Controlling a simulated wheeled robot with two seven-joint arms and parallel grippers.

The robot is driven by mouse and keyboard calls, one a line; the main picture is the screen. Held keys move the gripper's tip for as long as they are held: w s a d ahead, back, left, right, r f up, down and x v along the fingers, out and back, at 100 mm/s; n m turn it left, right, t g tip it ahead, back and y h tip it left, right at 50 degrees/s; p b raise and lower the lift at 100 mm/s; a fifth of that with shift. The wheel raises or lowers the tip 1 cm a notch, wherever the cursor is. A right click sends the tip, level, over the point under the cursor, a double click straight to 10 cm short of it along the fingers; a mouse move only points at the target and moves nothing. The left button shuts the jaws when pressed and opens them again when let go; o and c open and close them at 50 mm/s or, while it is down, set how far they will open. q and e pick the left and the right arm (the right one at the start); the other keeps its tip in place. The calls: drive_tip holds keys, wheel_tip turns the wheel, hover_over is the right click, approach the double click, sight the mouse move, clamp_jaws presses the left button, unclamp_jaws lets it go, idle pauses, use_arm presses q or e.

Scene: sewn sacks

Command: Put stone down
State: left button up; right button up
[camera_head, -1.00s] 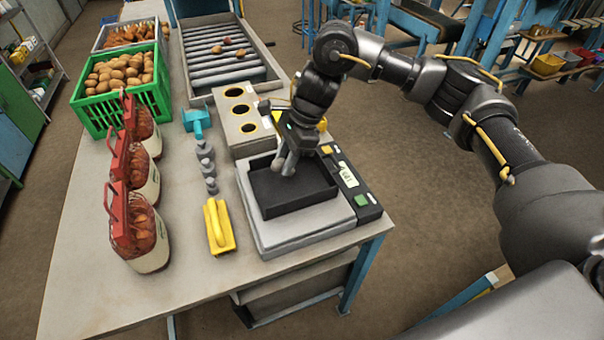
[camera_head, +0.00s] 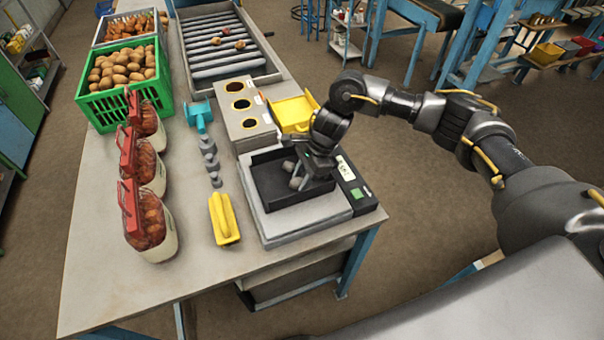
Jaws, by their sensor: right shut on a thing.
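My right gripper (camera_head: 297,182) reaches in from the right and points down into the black tray (camera_head: 270,190) on the scale (camera_head: 302,222). Its grey fingertips are low inside the tray, close to its floor. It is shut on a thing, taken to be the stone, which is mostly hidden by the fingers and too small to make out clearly. I cannot tell whether it touches the tray floor. My left gripper is not in view.
A grey block with round holes (camera_head: 228,112) and a yellow tray (camera_head: 290,112) stand behind the scale. A yellow-handled tool (camera_head: 224,218), grey weights (camera_head: 209,150) and several filled bags (camera_head: 150,225) stand to the left. A green potato crate (camera_head: 125,110) is farther back.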

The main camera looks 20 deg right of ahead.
sight(301, 179)
drive_tip(key=shift+f, duration=0.1)
drive_tip(key=o, duration=0.6)
drive_tip(key=shift+c, duration=0.2)
drive_tip(key=shift+o, duration=0.8)
drive_tip(key=shift+r, duration=0.25)
drive_tip(key=b+v, duration=0.3)
drive_tip(key=shift+w+d+r, duration=0.1)
drive_tip(key=shift+d+r, duration=0.15)
drive_tip(key=shift+r, duration=0.05)
drive_tip(key=b+v, duration=0.2)
drive_tip(key=v, duration=0.6)
